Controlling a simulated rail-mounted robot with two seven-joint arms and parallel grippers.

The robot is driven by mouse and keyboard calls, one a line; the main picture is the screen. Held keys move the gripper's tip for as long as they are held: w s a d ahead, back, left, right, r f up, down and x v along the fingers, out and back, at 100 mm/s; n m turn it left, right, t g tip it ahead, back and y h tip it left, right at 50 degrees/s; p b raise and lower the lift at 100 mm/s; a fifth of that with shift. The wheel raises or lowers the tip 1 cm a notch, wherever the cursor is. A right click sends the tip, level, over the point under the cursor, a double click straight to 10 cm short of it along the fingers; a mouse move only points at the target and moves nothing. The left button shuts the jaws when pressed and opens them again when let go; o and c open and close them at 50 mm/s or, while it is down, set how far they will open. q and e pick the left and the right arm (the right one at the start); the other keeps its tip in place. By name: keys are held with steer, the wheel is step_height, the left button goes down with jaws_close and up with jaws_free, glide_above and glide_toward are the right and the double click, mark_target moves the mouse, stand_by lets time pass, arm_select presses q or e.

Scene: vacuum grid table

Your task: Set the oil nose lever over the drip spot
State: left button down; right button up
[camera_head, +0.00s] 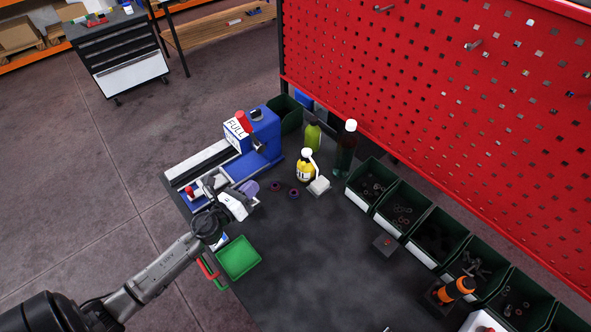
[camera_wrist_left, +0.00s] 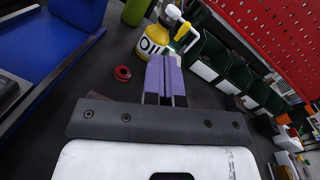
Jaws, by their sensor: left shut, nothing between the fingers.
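The yellow oil can (camera_head: 304,172) stands upright on the dark table. Its white nose or lever reaches to the right and down toward a small pale plate (camera_head: 319,187). In the left wrist view the can (camera_wrist_left: 154,42), lettered OIL, stands beyond my fingers. A small dark plate with a red mark (camera_head: 388,243) lies farther right; I cannot tell whether it is the drip spot. My left gripper (camera_head: 250,188), with purple fingers, is shut and empty, apart from the can on its left side. It also shows in the left wrist view (camera_wrist_left: 165,70). My right gripper is out of view.
Two small rings (camera_head: 294,193) lie between my left gripper and the can. A green bottle (camera_head: 312,136) and a dark bottle (camera_head: 346,148) stand behind the can. A blue machine (camera_head: 262,135) is at the left. Dark bins (camera_head: 373,184) line the right. The table's middle is clear.

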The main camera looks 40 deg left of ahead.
arm_select(q)
steer(key=d+m+h, duration=0.3)
steer(key=m, duration=0.2)
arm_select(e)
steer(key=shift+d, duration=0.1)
arm_select(q)
steer(key=m+p, duration=0.1)
steer(key=p, duration=0.1)
glide_toward(302, 166)
steer(key=shift+h, duration=0.3)
steer(key=w, duration=0.6)
steer(key=shift+d, duration=0.3)
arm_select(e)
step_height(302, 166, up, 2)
arm_select(q)
steer(key=shift+w+d, duration=0.1)
steer(key=shift+w, duration=0.65)
steer(key=shift+d, duration=0.1)
